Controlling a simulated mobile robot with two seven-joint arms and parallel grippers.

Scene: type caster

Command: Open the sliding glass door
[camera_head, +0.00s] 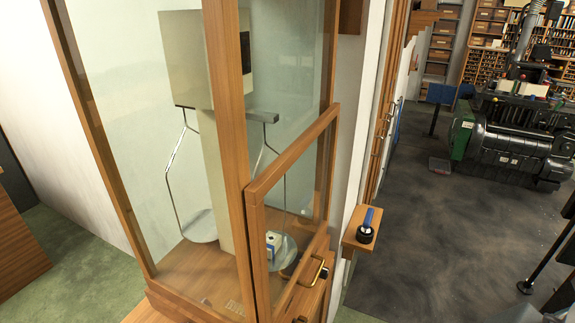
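A wood-framed glass case (228,90) stands close in front of me, left of centre. On its right side is a lower wood-framed glass panel (308,172), which looks like the sliding door; its top rail slopes up to the right. A brass handle (319,272) sits low at the right, near the panel's bottom. I cannot tell whether the space above the panel's top rail is open or glazed. Inside the case is a balance with a pale column (213,165) and two hanging pans, the left pan (199,227) showing clearly. Neither of my grippers is in view.
A small wooden shelf (358,238) with a blue-handled black tool (366,226) juts from the wall right of the case. Dark open floor (440,235) lies further right. A black machine (515,140) and shelves (490,30) stand at the back right.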

